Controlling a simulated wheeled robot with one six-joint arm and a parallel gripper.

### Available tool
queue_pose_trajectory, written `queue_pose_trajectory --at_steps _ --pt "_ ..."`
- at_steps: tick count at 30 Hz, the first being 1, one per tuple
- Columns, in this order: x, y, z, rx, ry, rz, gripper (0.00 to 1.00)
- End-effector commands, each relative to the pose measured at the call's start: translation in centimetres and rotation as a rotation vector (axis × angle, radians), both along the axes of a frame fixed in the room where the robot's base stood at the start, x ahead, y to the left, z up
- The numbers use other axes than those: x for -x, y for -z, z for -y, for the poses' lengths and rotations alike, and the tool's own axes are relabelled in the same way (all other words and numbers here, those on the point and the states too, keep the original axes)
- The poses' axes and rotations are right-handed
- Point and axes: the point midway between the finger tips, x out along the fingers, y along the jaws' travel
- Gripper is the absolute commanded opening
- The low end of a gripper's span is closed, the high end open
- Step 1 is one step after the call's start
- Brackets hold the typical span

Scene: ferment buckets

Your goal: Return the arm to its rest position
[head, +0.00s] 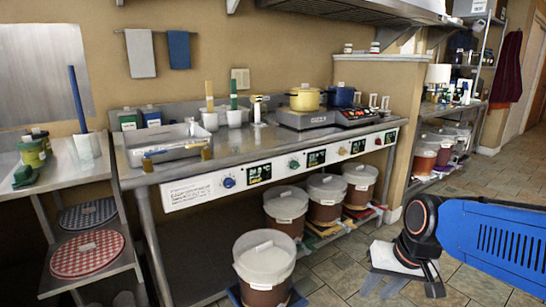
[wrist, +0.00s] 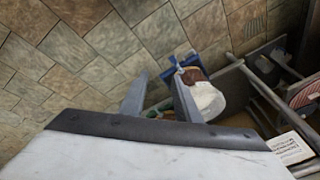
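My gripper (head: 383,285) hangs low over the tiled floor at the right of the head view, below the black joint and blue link of my arm. In the wrist view its two fingers (wrist: 160,95) are apart, and I see nothing held between them. A bucket with a white lid and brown contents (head: 264,268) stands on a blue base in front of the bench, left of my gripper. A bucket with a white top (wrist: 207,98) shows beyond the right finger in the wrist view, apart from it as far as I can tell.
A steel bench (head: 250,150) with a control panel runs along the wall. A side table (head: 75,160) is at left, and loaded shelving (head: 440,130) at back right. The tiled floor (head: 330,270) between bench and arm is open.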

Motion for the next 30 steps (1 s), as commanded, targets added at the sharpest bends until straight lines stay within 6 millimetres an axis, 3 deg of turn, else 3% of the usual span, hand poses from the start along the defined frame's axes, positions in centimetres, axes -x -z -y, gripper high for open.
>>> queue_pose_trajectory --at_steps 9,15,30 --pt "6.2 -1.8 3.2 0.126 -0.069 0.1 0.29" --pt "8.5 -2.1 4.5 0.18 -0.092 0.132 0.29" --pt "9.1 -2.1 4.8 0.198 -0.099 0.14 0.29"
